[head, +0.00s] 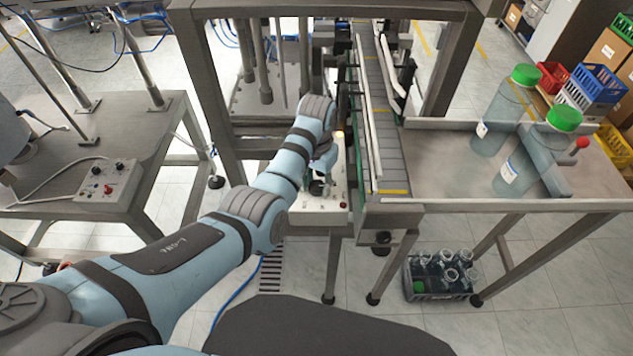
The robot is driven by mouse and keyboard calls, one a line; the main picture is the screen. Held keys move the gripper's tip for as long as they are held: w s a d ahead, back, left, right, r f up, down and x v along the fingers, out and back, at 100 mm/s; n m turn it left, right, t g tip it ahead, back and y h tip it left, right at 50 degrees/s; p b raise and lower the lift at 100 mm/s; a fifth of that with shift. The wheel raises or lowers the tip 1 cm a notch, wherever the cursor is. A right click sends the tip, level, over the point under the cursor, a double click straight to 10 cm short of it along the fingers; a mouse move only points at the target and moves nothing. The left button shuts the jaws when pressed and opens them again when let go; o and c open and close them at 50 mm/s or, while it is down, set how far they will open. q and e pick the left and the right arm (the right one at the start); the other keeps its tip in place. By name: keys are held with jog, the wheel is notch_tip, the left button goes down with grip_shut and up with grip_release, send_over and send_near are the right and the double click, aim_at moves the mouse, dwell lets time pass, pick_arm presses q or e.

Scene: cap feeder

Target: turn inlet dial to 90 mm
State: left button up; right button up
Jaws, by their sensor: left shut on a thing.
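My left arm reaches in from the lower left, and its gripper (319,184) points down at the white control box (338,207) beside the conveyor's near end. The gripper is shut on the inlet dial, which is mostly hidden behind the fingers and wrist. The dial's scale and pointer cannot be read from here. Small buttons show on the front edge of the box. My right gripper is not in view.
The conveyor (392,130) runs away from me just right of the box. A steel table (440,155) at right holds two large green-capped bottles. A crate (436,285) of bottles stands on the floor. A machine frame (215,120) stands left of the box.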

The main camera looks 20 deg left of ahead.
aim_at(317, 186)
pick_arm(q)
jog(key=o, duration=1.1)
jog(key=shift+w, duration=0.1)
jog(key=shift+o, duration=0.2)
notch_tip(317, 186, up, 7)
jog(key=shift+d+r, duration=0.1)
jog(key=shift+r, duration=0.1)
